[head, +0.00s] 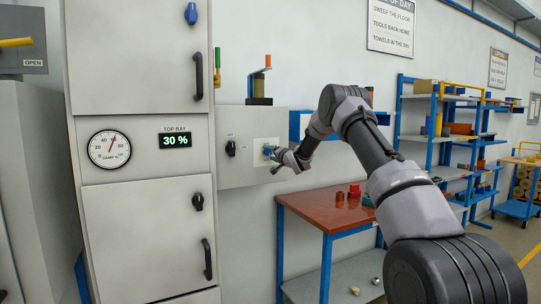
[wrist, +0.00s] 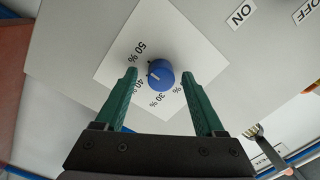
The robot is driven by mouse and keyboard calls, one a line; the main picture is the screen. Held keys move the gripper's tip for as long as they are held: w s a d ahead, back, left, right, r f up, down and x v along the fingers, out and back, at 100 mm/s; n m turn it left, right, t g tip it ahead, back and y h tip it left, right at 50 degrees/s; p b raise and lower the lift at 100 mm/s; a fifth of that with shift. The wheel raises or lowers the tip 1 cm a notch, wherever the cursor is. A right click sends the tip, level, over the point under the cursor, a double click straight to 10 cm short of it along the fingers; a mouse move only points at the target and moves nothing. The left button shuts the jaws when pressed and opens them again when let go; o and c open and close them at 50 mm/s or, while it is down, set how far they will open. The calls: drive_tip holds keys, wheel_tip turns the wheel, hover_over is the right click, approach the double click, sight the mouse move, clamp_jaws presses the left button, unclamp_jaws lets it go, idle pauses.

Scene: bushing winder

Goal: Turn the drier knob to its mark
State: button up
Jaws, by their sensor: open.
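The drier knob (wrist: 160,74) is a round blue knob on a white scale plate (wrist: 120,50). The plate is printed 50 %, 40 % and 30 %, with another label partly hidden. A pale line on the knob points roughly toward the 40 % label. My gripper (wrist: 161,73) is open, with one green finger on each side of the knob and visible gaps between. In the head view my gripper (head: 276,156) is at the plate on the grey panel (head: 240,179) and hides most of the knob. A display (head: 175,140) labelled TOP BAY reads 30 %.
A black switch (head: 230,148) is left of the plate on the same panel. A damp gauge (head: 109,149) is on the cabinet at left. A red-topped table (head: 312,207) with small parts stands below my arm. Blue shelves (head: 431,160) are at right.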

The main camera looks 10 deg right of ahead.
clamp_jaws()
